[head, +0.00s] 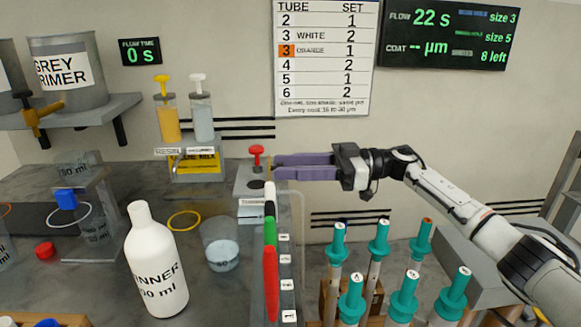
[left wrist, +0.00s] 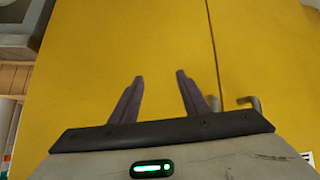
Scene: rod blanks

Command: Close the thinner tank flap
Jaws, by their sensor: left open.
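The thinner tank is a grey box (head: 251,181) at the back of the bench, with a red knob (head: 257,153) on top and a partly hidden label on its front. A dark round spot shows on its top; I cannot tell whether it is the flap or an opening. My right gripper (head: 274,167) is level with the box's top, its purple fingertips just right of the red knob. My left gripper (left wrist: 160,78) shows only in the left wrist view, open and empty before a yellow surface.
A white thinner bottle (head: 157,262) and a clear beaker (head: 222,247) stand on the bench. Several teal-topped rods (head: 378,240) stand at the right. The yellow panel (left wrist: 100,55) has bent handles.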

